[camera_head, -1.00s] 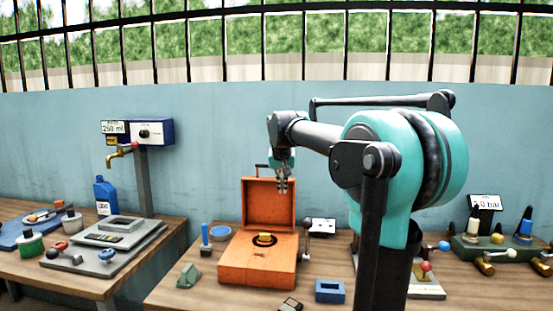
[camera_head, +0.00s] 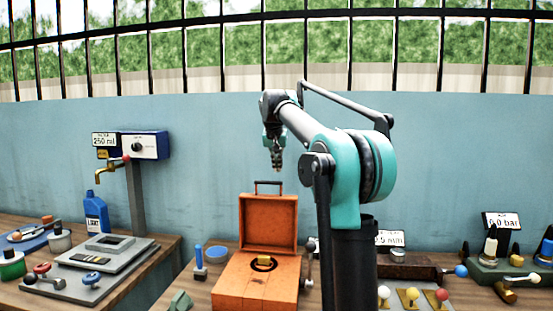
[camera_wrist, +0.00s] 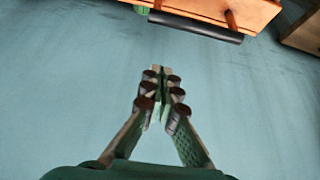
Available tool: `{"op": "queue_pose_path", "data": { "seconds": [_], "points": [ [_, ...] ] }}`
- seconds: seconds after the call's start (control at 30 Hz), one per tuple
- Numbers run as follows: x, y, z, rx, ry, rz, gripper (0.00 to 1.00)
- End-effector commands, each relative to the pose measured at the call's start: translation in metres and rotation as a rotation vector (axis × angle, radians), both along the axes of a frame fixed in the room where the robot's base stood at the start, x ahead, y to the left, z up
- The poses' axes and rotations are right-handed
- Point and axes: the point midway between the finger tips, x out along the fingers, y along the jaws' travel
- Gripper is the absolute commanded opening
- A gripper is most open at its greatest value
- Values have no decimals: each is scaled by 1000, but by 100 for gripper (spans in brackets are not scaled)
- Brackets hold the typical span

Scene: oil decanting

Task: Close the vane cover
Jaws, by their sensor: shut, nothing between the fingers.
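The vane cover appears to be the orange hinged lid (camera_head: 268,222) of the orange box (camera_head: 252,288) on the bench in the head view. The lid stands upright at the back of the box, with a dark handle (camera_head: 269,185) on its top edge. Inside the box is a round dark opening with a yellow part (camera_head: 264,261). My gripper (camera_head: 277,168) hangs above and slightly right of the lid handle, shut and empty. In the wrist view my gripper (camera_wrist: 160,70) points at the blue wall, and the lid's dark handle (camera_wrist: 195,27) and orange edge (camera_wrist: 225,8) show beyond it, apart from the fingers.
A blue-capped post (camera_head: 199,262) and a blue round dish (camera_head: 217,253) stand left of the box. A dark lever (camera_head: 309,270) is close at its right. A tap stand (camera_head: 137,190) and blue bottle (camera_head: 96,214) are farther left. The blue wall (camera_head: 225,130) is behind.

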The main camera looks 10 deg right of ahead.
Motion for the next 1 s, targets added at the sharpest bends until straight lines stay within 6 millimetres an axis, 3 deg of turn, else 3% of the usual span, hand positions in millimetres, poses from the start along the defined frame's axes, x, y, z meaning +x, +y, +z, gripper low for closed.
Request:
{"op": "queue_pose_path", "data": {
  "seconds": [0.17, 0.3, 0.5, 1.0],
  "points": [
    [14, -4, -30, 1, 0, 0, 0],
    [-7, 3, -31, 0, 0, 2, 0],
    [-21, 7, -33, 0, 0, 1, 0],
    [-24, 8, -33, -2, -5, 0, 0]
  ]
}}
